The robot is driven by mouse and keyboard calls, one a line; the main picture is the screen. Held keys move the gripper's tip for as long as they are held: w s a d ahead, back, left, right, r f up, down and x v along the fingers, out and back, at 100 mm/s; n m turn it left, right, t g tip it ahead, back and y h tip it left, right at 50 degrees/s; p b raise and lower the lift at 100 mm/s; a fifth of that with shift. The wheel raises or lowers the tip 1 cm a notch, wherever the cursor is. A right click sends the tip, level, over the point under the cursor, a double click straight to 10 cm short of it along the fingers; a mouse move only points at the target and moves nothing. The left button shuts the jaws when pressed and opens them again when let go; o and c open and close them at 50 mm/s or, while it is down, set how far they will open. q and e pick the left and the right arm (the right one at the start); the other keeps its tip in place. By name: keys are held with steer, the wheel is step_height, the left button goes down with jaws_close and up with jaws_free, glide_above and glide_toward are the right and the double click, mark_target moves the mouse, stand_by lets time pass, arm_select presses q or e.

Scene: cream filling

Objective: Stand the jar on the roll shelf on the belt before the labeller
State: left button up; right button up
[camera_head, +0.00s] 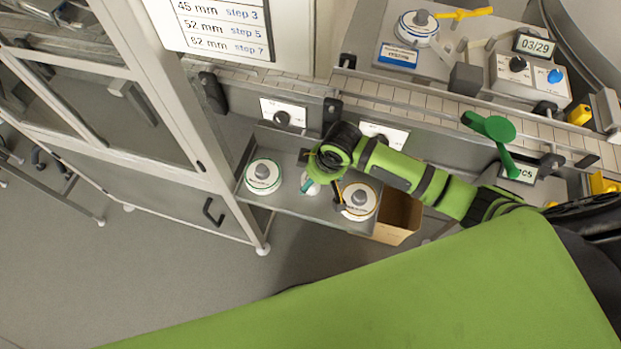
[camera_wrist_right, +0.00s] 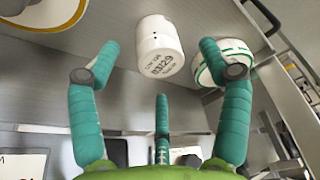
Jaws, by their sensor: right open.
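The small white jar (camera_head: 309,183) stands on the grey roll shelf (camera_head: 316,213), between two label rolls and partly hidden by my right gripper. In the right wrist view, the jar (camera_wrist_right: 158,45) is a white cylinder with dark print. My right gripper (camera_head: 325,192) is over the shelf with its teal fingers spread. The jar shows beyond the fingertips, and I see no grip on it. The tiled belt (camera_head: 385,90) runs behind the shelf. The labeller (camera_head: 447,65), with a blue-edged roll, is beyond the belt at the upper right. My left gripper is not in view.
A green-edged roll (camera_head: 263,174) and an orange-edged roll (camera_head: 359,201) flank the jar. A cardboard box (camera_head: 397,219) stands right of the shelf. A glazed cabinet (camera_head: 120,110) is at the left. Guide rails and a green paddle (camera_head: 490,127) line the belt.

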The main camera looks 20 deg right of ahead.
steer(key=shift+w+x, duration=0.15)
steer(key=shift+x, duration=0.9)
steer(key=shift+w+x, duration=0.15)
steer(key=shift+x, duration=0.85)
steer(key=c, duration=1.2)
steer(key=shift+c, duration=0.2)
step_height(320, 180, up, 10)
steer(key=shift+r, duration=0.1)
